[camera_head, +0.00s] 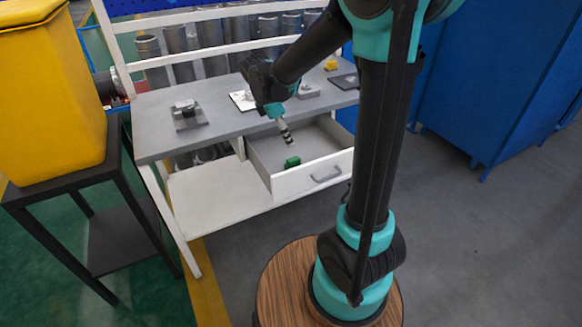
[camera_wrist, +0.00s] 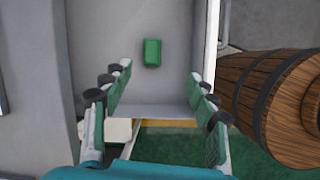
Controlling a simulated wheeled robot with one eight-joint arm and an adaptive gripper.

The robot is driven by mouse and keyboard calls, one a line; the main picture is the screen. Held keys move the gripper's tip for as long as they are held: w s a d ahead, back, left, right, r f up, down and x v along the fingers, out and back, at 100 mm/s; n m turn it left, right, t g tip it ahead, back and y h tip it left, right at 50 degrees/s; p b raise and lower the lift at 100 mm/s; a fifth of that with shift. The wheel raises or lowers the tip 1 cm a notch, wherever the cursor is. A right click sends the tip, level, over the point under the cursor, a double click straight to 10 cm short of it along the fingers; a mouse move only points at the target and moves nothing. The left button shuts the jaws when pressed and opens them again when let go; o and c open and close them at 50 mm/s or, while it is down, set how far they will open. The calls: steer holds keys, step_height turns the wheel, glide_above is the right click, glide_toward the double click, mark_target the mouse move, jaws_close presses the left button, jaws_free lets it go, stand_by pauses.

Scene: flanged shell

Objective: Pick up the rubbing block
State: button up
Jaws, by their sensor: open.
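A small green block (camera_head: 292,162), which looks like the rubbing block, lies on the floor of the open drawer (camera_head: 312,180). In the wrist view the green block (camera_wrist: 152,52) lies just beyond my fingertips, a little left of the middle of the gap between them. My gripper (camera_head: 287,138) is above the drawer, pointing down, and apart from the block. In the wrist view my gripper (camera_wrist: 160,75) is open with its fingers spread wide and nothing between them.
The grey tabletop (camera_head: 150,128) overhangs the drawer's back and holds a metal part on a dark plate (camera_head: 187,115) and a yellow piece (camera_head: 330,65). The drawer walls surround the block. A yellow bin (camera_head: 50,90) stands left; blue cabinets (camera_head: 480,80) stand right.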

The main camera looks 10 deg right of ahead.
steer(key=w+a+n, duration=0.2)
glide_toward(292, 159)
steer(key=x, duration=0.6)
steer(key=shift+w+d, duration=0.1)
steer(key=shift+d, duration=0.2)
steer(key=shift+h, duration=0.3)
steer(key=shift+a+x, duration=0.15)
steer(key=shift+x, duration=1.15)
steer(key=shift+a+x, duration=0.15)
steer(key=shift+x, duration=1.15)
steer(key=shift+f, duration=0.15)
steer(key=shift+c, duration=0.5)
steer(key=c, duration=1.2)
